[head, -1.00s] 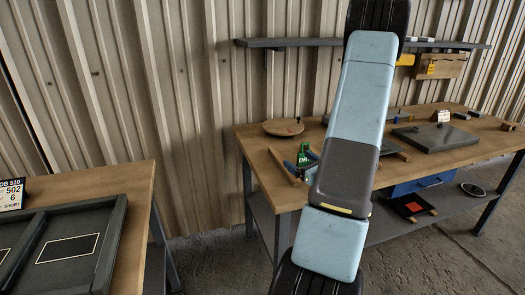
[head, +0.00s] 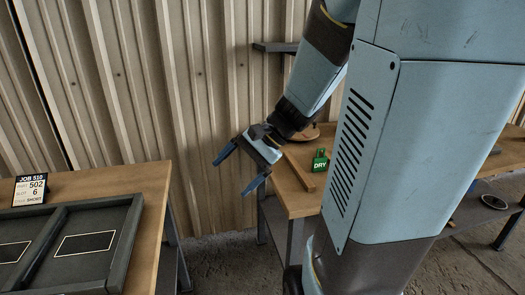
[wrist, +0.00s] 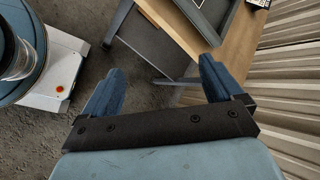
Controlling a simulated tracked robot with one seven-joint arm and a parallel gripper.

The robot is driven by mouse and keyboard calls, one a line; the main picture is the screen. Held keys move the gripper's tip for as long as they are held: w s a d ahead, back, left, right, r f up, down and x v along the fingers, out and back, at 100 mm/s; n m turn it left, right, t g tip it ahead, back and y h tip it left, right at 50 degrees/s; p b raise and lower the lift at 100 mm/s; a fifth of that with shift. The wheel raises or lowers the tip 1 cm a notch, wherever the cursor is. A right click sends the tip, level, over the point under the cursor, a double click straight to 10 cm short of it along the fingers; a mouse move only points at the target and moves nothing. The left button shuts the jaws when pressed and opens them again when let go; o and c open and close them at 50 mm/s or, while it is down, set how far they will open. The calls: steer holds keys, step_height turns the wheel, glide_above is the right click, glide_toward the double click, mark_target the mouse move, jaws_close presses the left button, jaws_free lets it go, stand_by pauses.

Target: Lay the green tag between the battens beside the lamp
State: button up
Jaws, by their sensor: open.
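The green tag (head: 320,160), marked DRY, stands on the far workbench, just right of a wooden batten (head: 299,168). A second batten cannot be made out, as my arm covers much of that bench. I cannot pick out a lamp. My gripper (head: 232,176) is open and empty, in the air left of the far bench, with its fingers pointing down and left. The tag is to its right and apart from it. The wrist view shows the spread blue fingers (wrist: 162,68) with nothing between them; the tag is not in that view.
A left workbench (head: 160,195) carries a dark divided tray (head: 128,225) with outlined rectangles and a job card (head: 30,188). A round wooden board (head: 306,133) lies behind the batten. A gap of bare floor separates the benches. A ribbed wall stands behind.

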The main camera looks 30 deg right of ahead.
steer(key=s+d+r+n+t+h, duration=0.2)
steer(key=s+r+n+t+h, duration=0.1)
steer(key=s+r+n+h, duration=0.5)
steer(key=shift+d+r+n+h, duration=0.35)
steer(key=shift+d+n+h, duration=0.05)
steer(key=shift+n, duration=0.6)
stand_by(0.4)
